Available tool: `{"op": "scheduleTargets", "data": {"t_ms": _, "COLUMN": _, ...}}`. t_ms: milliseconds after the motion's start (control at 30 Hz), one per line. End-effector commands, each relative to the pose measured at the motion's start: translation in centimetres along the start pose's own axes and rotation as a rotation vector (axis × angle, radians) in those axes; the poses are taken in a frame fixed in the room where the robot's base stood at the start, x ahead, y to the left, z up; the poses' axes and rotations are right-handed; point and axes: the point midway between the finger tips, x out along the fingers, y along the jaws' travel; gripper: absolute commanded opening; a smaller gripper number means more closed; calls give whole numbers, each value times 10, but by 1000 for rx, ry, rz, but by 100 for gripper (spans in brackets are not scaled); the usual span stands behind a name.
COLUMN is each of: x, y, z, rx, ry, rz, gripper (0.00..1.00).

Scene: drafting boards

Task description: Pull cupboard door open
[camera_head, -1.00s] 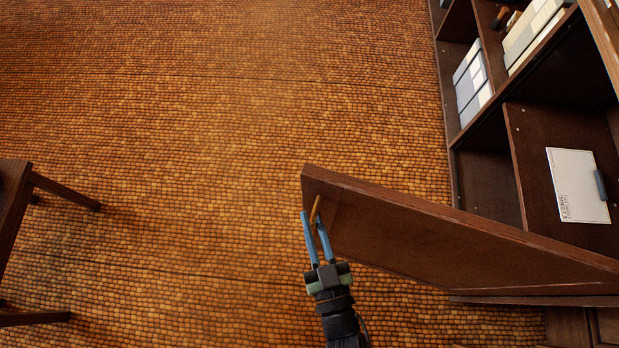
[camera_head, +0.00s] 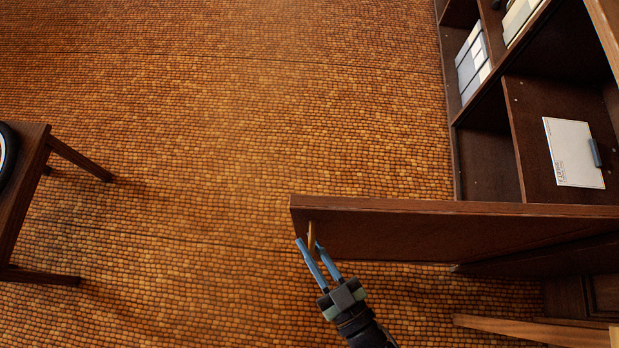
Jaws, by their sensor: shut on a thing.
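The cupboard door (camera_head: 440,232) is dark brown wood and stands swung well out from the cupboard (camera_head: 488,165) at the right. Its top edge runs almost straight across the picture. A small brass-coloured handle (camera_head: 311,235) sits near the door's free left end. My gripper (camera_head: 307,246) has two blue fingers, one on each side of the handle, and is shut on it. Part of the handle is hidden by the fingers. The hinge side of the door lies toward the right edge of the picture.
Cupboard shelves hold a white sheet with a grey clip (camera_head: 573,153) and pale box files (camera_head: 472,62). A dark wooden table (camera_head: 25,190) stands at the left. A wooden bar (camera_head: 530,331) shows at lower right. The tiled floor (camera_head: 220,130) between is clear.

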Motion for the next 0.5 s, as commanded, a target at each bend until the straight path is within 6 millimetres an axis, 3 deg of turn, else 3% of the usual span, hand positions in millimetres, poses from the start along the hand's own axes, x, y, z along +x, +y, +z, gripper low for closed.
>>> {"op": "scheduleTargets", "data": {"t_ms": 267, "x": 0, "y": 0, "z": 0, "rx": 0, "ry": -1, "rz": 0, "gripper": 0}}
{"op": "scheduleTargets", "data": {"t_ms": 300, "x": 0, "y": 0, "z": 0, "rx": 0, "ry": -2, "rz": 0, "gripper": 22}}
{"op": "scheduleTargets", "data": {"t_ms": 433, "x": 0, "y": 0, "z": 0, "rx": 0, "ry": -1, "rz": 0, "gripper": 45}}
{"op": "scheduleTargets", "data": {"t_ms": 500, "x": 0, "y": 0, "z": 0, "rx": 0, "ry": -1, "rz": 0, "gripper": 45}}
